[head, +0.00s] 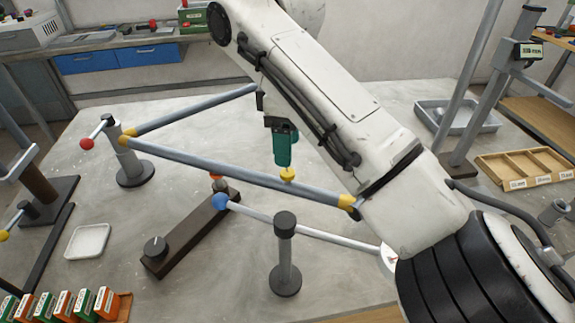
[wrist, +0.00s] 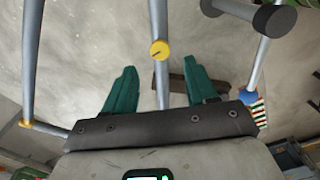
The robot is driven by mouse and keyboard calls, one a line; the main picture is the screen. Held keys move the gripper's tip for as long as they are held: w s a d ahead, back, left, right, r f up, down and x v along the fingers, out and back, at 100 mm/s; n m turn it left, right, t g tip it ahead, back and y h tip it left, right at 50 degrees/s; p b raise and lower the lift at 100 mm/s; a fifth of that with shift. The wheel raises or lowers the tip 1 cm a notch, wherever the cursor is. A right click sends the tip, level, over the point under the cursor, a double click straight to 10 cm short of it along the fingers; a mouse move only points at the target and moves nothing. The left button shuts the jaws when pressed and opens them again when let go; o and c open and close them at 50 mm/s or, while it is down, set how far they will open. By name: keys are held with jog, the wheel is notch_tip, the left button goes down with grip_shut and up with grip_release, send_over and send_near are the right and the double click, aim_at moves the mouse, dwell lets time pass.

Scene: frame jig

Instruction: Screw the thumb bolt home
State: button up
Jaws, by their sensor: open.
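The thumb bolt (head: 287,174) is a yellow round head on the long grey front tube (head: 220,176) of the frame. In the wrist view the bolt head (wrist: 159,49) has a dark line across it and shows midway between the fingers, slightly beyond their tips. My gripper (head: 284,163) has teal fingers pointing down, just above the bolt head. In the wrist view my gripper (wrist: 160,66) is open, with the fingers apart on either side of the tube. I see no contact with the bolt. Its shank is hidden.
A black-capped post (head: 285,252) stands in front of the tube, with a pale rod beside it ending in a blue ball (head: 221,202). A dark bar fixture (head: 185,235) lies below. Another post (head: 130,170) supports the frame's left corner. A white tray (head: 88,241) sits at left.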

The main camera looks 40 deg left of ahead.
aim_at(287, 172)
jog(key=shift+f, duration=2.8)
jog(key=shift+p, duration=0.3)
grip_shut()
